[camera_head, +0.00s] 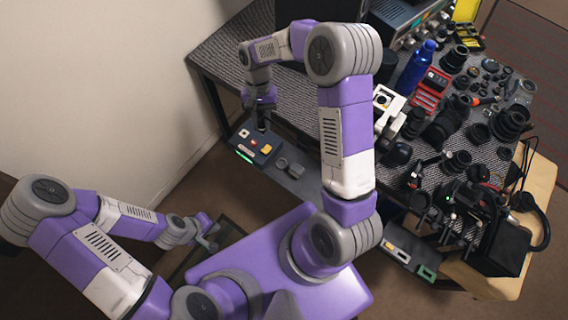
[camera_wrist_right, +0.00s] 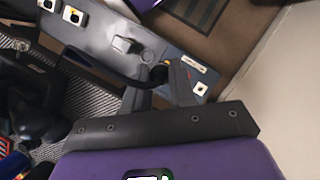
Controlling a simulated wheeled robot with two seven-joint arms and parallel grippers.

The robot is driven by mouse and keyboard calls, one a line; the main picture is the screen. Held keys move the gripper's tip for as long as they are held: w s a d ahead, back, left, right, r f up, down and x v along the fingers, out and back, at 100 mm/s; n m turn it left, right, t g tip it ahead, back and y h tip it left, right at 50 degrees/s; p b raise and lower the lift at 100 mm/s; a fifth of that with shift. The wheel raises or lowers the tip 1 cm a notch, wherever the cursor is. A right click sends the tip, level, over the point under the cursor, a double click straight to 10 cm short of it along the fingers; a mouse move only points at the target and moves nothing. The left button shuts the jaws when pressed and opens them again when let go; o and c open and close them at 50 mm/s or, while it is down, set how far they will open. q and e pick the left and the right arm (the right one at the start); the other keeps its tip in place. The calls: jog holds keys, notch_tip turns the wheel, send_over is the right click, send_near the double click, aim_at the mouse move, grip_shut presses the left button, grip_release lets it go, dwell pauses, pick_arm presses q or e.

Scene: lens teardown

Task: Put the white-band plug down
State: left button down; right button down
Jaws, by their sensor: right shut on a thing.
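My right gripper (camera_head: 262,112) reaches down over the near left corner of the table, just above a control panel. In the right wrist view its fingers (camera_wrist_right: 163,85) are shut on a dark plug (camera_wrist_right: 158,74) with a black cable curving away to the left. The plug's white band cannot be made out, and the fingers hide part of it. The plug's tip is close to the panel's face; whether it touches cannot be told. My left gripper (camera_head: 209,238) hangs low at the left, away from the table, too small to judge its jaws.
The dark blue panel (camera_head: 254,147) has coloured buttons and a green light. A grey shelf with a raised grey block (camera_head: 291,167) continues to its right. The table's right side is crowded with lens parts, a blue bottle (camera_head: 416,67) and red trays (camera_head: 431,90). The table's left part is bare.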

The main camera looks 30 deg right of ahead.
jog(key=s+d+f+m+t+b, duration=0.1)
jog(key=f+m+b, duration=0.3)
jog(key=f, duration=0.3)
jog(key=s+d+f+m+t+y+b, duration=0.1)
jog(key=s+d+f+m+b, duration=0.1)
jog(key=f, duration=0.6)
jog(key=s+d+f+m+t+y+b, duration=0.1)
jog(key=f+m+t+b, duration=0.1)
jog(key=f+m+b, duration=0.3)
jog(key=shift+s+d+f+m+b, duration=0.2)
jog(key=shift+f+m, duration=0.1)
jog(key=shift+f, duration=0.55)
jog(key=shift+s+d+f+m+b, duration=0.15)
jog(key=shift+f+m, duration=0.15)
jog(key=shift+f, duration=0.5)
jog(key=shift+a+f, duration=0.1)
jog(key=shift+a, duration=0.05)
jog(key=shift+f, duration=0.3)
jog(key=c, duration=1.2)
grip_release()
jog(key=shift+r, duration=0.1)
jog(key=shift+w+r, duration=0.1)
jog(key=shift+r, duration=0.15)
jog(key=p+v, duration=0.4)
jog(key=v, duration=0.8)
